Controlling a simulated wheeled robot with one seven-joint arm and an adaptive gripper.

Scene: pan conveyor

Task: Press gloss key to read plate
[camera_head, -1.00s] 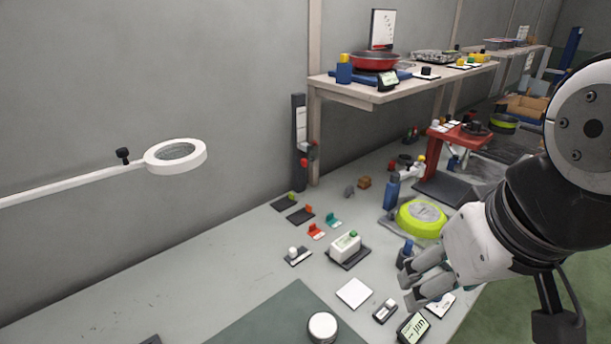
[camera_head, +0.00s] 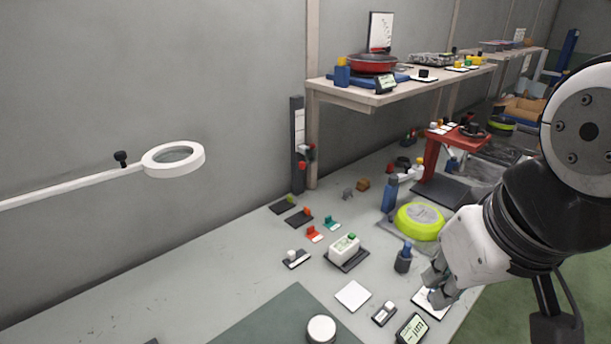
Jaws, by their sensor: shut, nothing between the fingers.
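A white block-shaped unit (camera_head: 343,248) with a green key (camera_head: 351,237) on top sits on a dark base on the bench. I cannot tell for sure that this is the gloss key. A flat white plate (camera_head: 353,296) lies in front of it. A small display (camera_head: 412,329) with dark characters stands near the bench's front edge. My gripper (camera_head: 437,287) is shut and empty at the right, beside a white card (camera_head: 428,306) with a dark border. The fingers partly hide the card, and I cannot tell whether they touch it.
A small dark and white device (camera_head: 384,313) lies between plate and display. A blue-capped dark bottle (camera_head: 403,258) stands close left of my gripper. A ring lamp (camera_head: 173,158) hangs at left.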

